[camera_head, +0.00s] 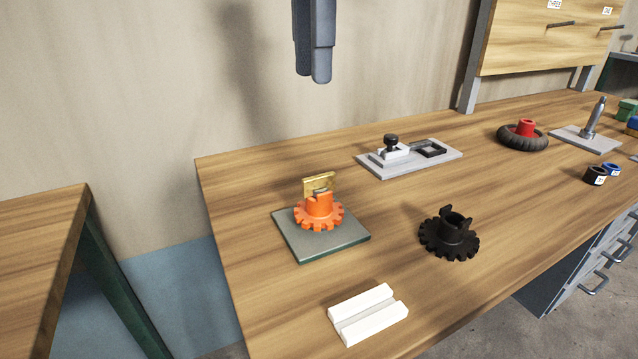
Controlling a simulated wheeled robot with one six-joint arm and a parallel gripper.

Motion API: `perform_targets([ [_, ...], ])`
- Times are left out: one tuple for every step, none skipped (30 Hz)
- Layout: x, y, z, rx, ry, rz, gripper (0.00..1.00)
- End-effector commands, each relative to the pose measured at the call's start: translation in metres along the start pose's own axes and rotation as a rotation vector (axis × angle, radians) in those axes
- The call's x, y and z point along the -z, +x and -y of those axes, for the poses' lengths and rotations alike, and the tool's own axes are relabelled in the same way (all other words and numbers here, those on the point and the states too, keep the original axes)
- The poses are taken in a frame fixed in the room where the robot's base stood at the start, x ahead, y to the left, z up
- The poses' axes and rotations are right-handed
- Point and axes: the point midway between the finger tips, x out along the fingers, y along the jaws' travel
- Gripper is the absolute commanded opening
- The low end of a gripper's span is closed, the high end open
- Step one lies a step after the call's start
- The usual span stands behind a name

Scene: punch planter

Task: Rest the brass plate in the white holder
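The brass plate (319,183) stands upright at the orange toothed part (319,213), its lower part hidden behind or in it. That part sits on a dark grey-green square base (345,247) at the left of the bench. The white holder (362,303), a block with a groove along it, lies near the front edge, in front of the base. Its groove looks empty. My gripper (316,75) hangs at the top, well above the bench and apart from the plate. Its fingers overlap in this view, so the gap between them cannot be judged.
A black toothed part (449,236) lies right of the base. A grey plate with a black-knobbed fixture (408,158) is behind. A tyre with a red hub (522,136), a metal post on a plate (592,124) and small rings (595,176) stand farther right. Bare wood surrounds the white holder.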

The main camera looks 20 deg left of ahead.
Motion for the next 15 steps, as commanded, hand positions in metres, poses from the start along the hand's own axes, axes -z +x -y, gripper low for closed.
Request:
perform_targets([
  [0.000, 0.007, 0.001, 0.002, 0.001, 0.000, 0.30],
  [-0.001, 0.011, 0.001, 0.002, 0.001, 0.001, 0.30],
  [-0.001, 0.017, 0.001, 0.003, 0.001, 0.001, 0.30],
  [-0.001, 0.022, 0.001, 0.003, 0.002, 0.001, 0.30],
  [-0.001, 0.027, 0.001, 0.003, 0.002, 0.001, 0.30],
  [-0.001, 0.033, 0.001, 0.002, 0.002, 0.000, 0.30],
  [-0.001, 0.038, 0.002, 0.003, 0.002, 0.001, 0.30],
  [-0.001, 0.043, 0.001, 0.003, 0.002, 0.001, 0.30],
  [-0.001, 0.050, 0.001, 0.003, 0.002, 0.001, 0.30],
  [-0.001, 0.055, 0.001, 0.003, 0.003, 0.001, 0.30],
  [-0.001, 0.060, 0.001, 0.002, 0.003, 0.001, 0.30],
  [-0.001, 0.067, 0.002, 0.002, 0.003, 0.001, 0.30],
  [-0.001, 0.073, 0.001, 0.002, 0.003, 0.000, 0.30],
  [-0.001, 0.078, 0.001, 0.002, 0.003, 0.001, 0.30],
  [-0.001, 0.085, 0.001, 0.002, 0.003, 0.001, 0.30],
])
